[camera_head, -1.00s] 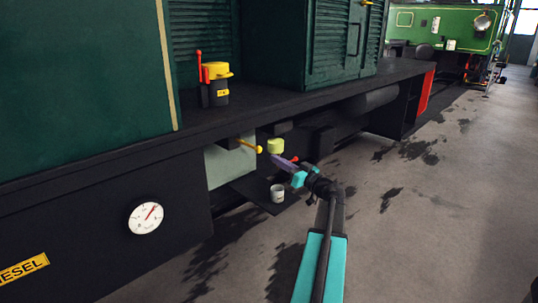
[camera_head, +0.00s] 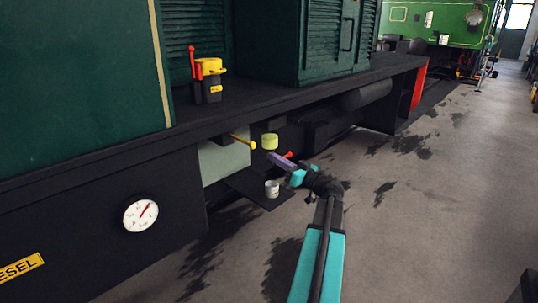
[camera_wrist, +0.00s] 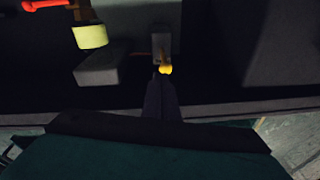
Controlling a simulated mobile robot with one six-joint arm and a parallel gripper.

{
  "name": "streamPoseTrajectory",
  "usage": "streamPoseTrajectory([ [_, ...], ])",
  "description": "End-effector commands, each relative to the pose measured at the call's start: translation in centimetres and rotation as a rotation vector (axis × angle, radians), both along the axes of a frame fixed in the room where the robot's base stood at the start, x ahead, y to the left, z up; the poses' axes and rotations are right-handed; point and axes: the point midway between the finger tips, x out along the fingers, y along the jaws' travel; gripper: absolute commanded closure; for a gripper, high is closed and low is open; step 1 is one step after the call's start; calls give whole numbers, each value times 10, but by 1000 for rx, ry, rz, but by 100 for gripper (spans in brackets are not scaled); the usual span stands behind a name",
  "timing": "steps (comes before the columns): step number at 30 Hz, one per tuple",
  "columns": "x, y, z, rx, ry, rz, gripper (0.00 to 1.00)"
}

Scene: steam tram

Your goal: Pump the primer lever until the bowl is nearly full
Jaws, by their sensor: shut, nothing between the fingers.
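A lever with a yellow knob (camera_head: 252,145) sticks out from the pale panel under the running board. It also shows in the wrist view (camera_wrist: 165,69), its knob just beyond my fingertips. A yellow-green bowl (camera_head: 269,141) hangs to the right of the lever; it shows at upper left in the wrist view (camera_wrist: 90,37). I cannot tell its fill level for certain. My gripper (camera_head: 274,157) is shut and empty, its purple fingers just below the bowl in the head view. I cannot tell whether the fingertips touch the knob.
A light cup (camera_head: 272,189) stands on a dark shelf below. A dial (camera_head: 141,215) is at left.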

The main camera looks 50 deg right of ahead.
Motion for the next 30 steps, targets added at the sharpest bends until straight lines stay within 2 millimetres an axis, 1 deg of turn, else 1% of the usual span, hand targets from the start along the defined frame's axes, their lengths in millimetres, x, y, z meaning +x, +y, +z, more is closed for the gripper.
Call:
streamPoseTrajectory([
  [5, 0, -1, -9, -23, 40, -17, 100],
  [10, 0, -1, -22, -68, 121, -43, 100],
  [11, 0, 0, -21, -79, 137, -48, 100],
  [17, 1, 5, -11, -148, 243, -71, 100],
  [23, 3, 10, 4, -204, 316, -82, 100],
  [30, 4, 15, 27, -254, 379, -89, 100],
])
